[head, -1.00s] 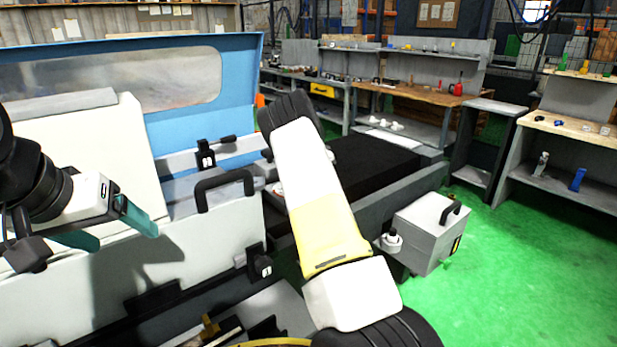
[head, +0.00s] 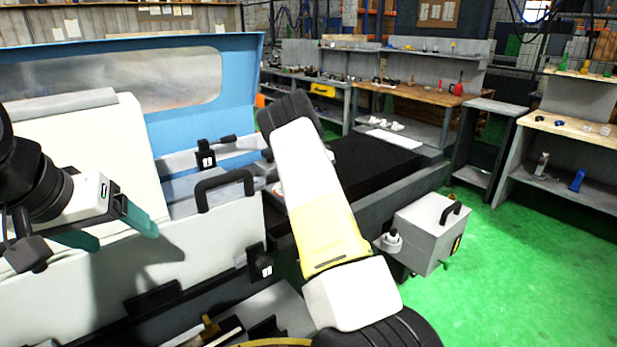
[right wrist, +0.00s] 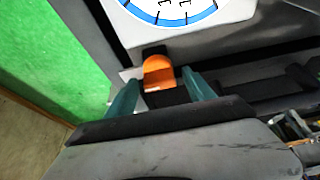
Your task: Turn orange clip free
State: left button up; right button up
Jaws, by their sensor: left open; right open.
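The orange clip (right wrist: 159,73) shows in the right wrist view, on a dark mount just below a round dial. My right gripper (right wrist: 160,90) is open, with one teal finger to the left of the clip and one to its right. The clip lies between or just beyond the fingertips, and I cannot tell whether they touch it. In the head view the clip and the right gripper are hidden behind my right arm. My left gripper (head: 115,228) is open and empty at the left, in front of the machine's pale front cover.
The round dial (right wrist: 175,8) with a blue ring sits just above the clip. The grinder's blue hood (head: 235,100) stands open at the left. A black handle (head: 225,184) rises from the front cover. A grey box (head: 420,232) stands at right, with clear green floor beyond.

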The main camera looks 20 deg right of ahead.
jog(key=w+v, duration=0.1)
jog(key=v, duration=0.6)
jog(key=shift+s+r, duration=0.3)
jog(key=shift+s, duration=0.2)
jog(key=shift+a, duration=0.15)
